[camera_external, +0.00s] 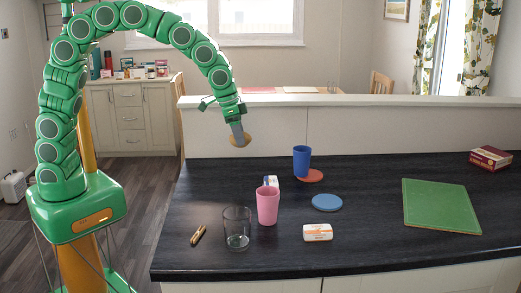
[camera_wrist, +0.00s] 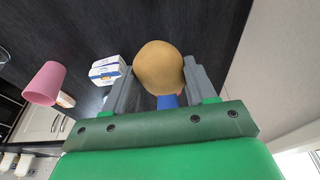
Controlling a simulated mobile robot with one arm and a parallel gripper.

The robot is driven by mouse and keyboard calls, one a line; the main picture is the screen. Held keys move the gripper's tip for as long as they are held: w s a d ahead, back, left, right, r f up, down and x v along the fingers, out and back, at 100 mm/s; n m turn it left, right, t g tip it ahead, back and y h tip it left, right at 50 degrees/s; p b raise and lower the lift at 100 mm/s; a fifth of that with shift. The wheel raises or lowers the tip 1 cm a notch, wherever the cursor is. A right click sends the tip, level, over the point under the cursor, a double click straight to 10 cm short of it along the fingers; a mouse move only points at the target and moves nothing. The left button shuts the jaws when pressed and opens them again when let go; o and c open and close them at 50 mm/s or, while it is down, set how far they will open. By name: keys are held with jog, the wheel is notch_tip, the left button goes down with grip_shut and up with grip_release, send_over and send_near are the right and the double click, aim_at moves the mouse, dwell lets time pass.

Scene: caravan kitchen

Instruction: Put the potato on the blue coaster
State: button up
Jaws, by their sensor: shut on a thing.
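My gripper (camera_external: 239,138) is shut on the potato (camera_external: 240,140) and holds it in the air above the counter's back left part. The wrist view shows the tan potato (camera_wrist: 160,68) between the two grey fingers of my gripper (camera_wrist: 158,80). The blue coaster (camera_external: 327,202) lies bare on the dark counter, to the right of and below the potato in the external view. I cannot make out the coaster in the wrist view.
A blue cup (camera_external: 301,161) stands on a red coaster (camera_external: 313,176). A pink cup (camera_external: 267,206), a glass (camera_external: 237,229), a small white box (camera_external: 271,181), a white-orange item (camera_external: 318,232) and a pocketknife (camera_external: 198,235) are nearby. A green board (camera_external: 441,206) lies at right.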

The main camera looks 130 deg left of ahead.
jog(key=w+d+r, duration=0.2)
jog(key=w+d, duration=0.1)
jog(key=w, duration=1.6)
send_over(329, 201)
jog(key=s, duration=0.1)
jog(key=shift+s+d+f, duration=0.1)
jog(key=shift+d+f, duration=0.05)
jog(key=shift+f, duration=1.3)
jog(key=shift+w+d+f, duration=0.1)
jog(key=shift+d+f, duration=0.05)
jog(key=shift+f, duration=1.25)
jog(key=shift+s+d+f, duration=0.1)
jog(key=shift+d+f, duration=0.05)
jog(key=shift+f, duration=1.3)
jog(key=shift+f, duration=0.1)
jog(key=shift+w+a+f, duration=0.15)
jog(key=shift+w+f, duration=0.1)
jog(key=shift+f, duration=1.65)
jog(key=o, duration=1.1)
jog(key=shift+f, duration=0.1)
